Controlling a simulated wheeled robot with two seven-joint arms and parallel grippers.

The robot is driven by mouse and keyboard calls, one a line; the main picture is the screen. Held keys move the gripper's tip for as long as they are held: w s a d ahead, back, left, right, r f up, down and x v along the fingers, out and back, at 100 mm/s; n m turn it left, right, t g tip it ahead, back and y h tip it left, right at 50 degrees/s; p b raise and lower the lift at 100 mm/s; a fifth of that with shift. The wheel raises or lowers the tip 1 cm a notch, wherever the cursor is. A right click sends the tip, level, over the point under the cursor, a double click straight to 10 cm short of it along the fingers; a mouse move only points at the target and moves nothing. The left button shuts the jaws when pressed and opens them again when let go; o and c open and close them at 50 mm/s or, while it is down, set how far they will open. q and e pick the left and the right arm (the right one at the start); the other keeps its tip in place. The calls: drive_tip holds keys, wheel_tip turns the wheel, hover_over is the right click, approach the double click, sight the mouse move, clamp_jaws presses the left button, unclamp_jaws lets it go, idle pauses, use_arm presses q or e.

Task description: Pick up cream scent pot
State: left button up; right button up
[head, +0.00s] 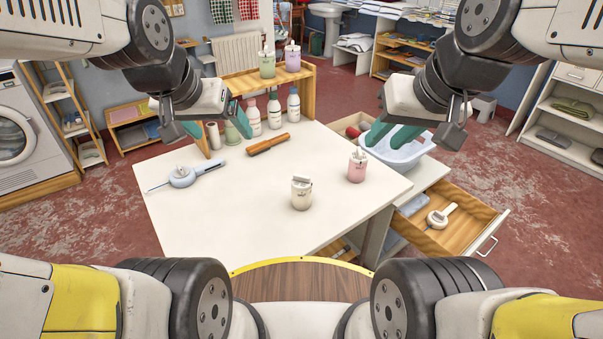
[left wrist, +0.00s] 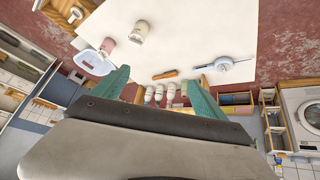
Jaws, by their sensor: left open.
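The cream scent pot (head: 301,193) stands upright on the white table, near its front edge, with a pale piece on its top. It also shows at the top of the left wrist view (left wrist: 139,32). My left gripper (head: 212,125) is open and empty above the far left part of the table, well away from the pot; its spread teal fingers show in the left wrist view (left wrist: 161,78). My right gripper (head: 386,142) looks open and empty, in front of the pale basin at the table's right side.
A pink pot (head: 357,167) stands right of and behind the cream one. A brown-handled tool (head: 268,144) and a pale blue device (head: 182,177) lie on the table. Several bottles (head: 274,110) and a wooden shelf (head: 306,78) line the back. An open drawer (head: 462,235) juts out at right.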

use_arm(q)
drive_tip(key=w+a+f+m+t, duration=0.1)
drive_tip(key=w+f+m, duration=0.1)
drive_tip(key=w+f, duration=0.7)
drive_tip(key=m+t+h, duration=0.2)
drive_tip(key=m+h, duration=0.1)
drive_tip(key=m, duration=0.1)
hover_over(295, 194)
drive_tip(key=a, duration=0.8)
wheel_tip(295, 194, down, 16)
drive_tip(key=s+d+f+h, duration=0.1)
drive_tip(key=f, duration=0.1)
drive_tip(key=s+d+f+h, duration=0.1)
drive_tip(key=d+f, duration=0.1)
drive_tip(key=s+d+f+h, duration=0.1)
drive_tip(key=f, duration=0.2)
drive_tip(key=shift+s+d+f+m+t+h, duration=0.1)
drive_tip(key=shift+s+d+m+t+h, duration=0.2)
drive_tip(key=shift+s+d+t, duration=0.1)
drive_tip(key=shift+d+f, duration=0.15)
drive_tip(key=x, duration=1.1)
drive_tip(key=shift+w+d+f, duration=0.2)
drive_tip(key=shift+w+f, duration=0.05)
